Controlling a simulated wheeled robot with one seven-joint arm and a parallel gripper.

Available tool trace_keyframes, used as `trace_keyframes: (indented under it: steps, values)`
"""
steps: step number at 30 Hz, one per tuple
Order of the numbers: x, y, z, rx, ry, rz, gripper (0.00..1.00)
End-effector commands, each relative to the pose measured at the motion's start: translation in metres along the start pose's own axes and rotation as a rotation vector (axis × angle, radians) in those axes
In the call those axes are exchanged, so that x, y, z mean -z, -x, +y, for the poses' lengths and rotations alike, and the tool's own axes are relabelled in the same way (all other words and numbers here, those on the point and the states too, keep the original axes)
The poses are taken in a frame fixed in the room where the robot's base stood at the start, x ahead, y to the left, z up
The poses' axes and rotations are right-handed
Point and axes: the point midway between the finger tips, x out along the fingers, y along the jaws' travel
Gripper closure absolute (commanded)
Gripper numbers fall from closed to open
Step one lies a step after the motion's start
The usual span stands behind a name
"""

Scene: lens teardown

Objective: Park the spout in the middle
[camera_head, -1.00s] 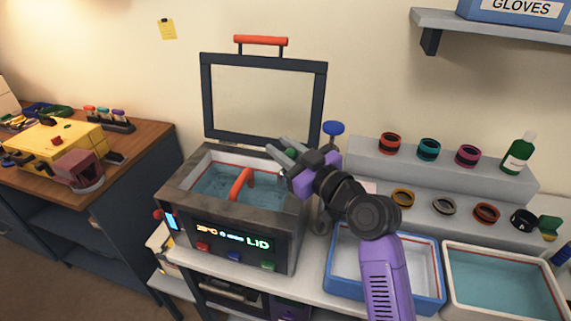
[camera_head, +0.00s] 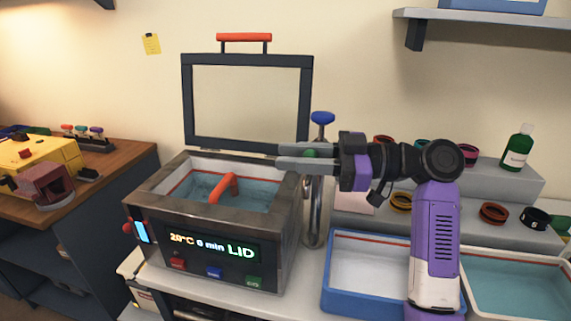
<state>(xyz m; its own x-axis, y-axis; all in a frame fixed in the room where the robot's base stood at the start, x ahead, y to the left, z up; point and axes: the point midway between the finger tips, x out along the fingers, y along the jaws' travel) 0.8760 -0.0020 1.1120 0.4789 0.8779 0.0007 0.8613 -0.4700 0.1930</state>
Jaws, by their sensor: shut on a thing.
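A chrome tap post (camera_head: 315,210) with a blue knob (camera_head: 322,118) on top stands between the ultrasonic bath and the blue tray. My gripper (camera_head: 292,156) reaches in from the right at the upper part of this post, its fingers level and pointing left.
The blue tray (camera_head: 327,290) and a white tray of water (camera_head: 510,285) stand to the right, partly behind my arm. A stepped grey rack (camera_head: 525,178) with coloured rings and a green bottle (camera_head: 517,150) is behind them. A shelf (camera_head: 470,22) hangs above.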

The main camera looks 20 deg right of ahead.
Motion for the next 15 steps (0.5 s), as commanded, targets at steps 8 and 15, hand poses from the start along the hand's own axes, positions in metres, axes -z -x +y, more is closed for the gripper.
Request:
trace_keyframes:
  steps: [8,15]
  values:
    - [-0.0006,0.0055,-0.0036,0.063,-0.002,0.01,1.0]
    - [-0.0005,0.006,-0.0039,0.07,-0.002,0.011,1.0]
